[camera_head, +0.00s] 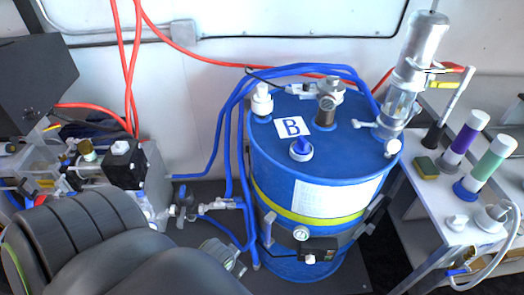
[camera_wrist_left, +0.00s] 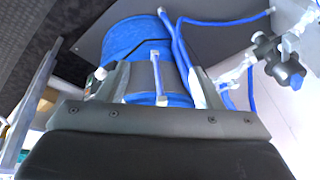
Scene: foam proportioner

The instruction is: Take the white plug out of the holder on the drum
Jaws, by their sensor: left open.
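The blue drum (camera_head: 325,172) marked "B" stands right of centre in the head view. A black holder (camera_head: 320,246) is on its front, with a small round white piece, likely the white plug (camera_head: 301,233), at its upper left. Another small white piece (camera_head: 311,259) shows on the holder's lower front; I cannot tell surely which is the plug. In the left wrist view my left gripper (camera_wrist_left: 158,78) is open, with the blue drum (camera_wrist_left: 135,38) beyond its fingers. No plug is clearly visible between them.
Blue hoses (camera_head: 240,150) run beside the drum to a valve (camera_head: 188,205), also in the left wrist view (camera_wrist_left: 280,62). A white side table (camera_head: 425,215) with bottles stands right. White fittings stand on the drum top.

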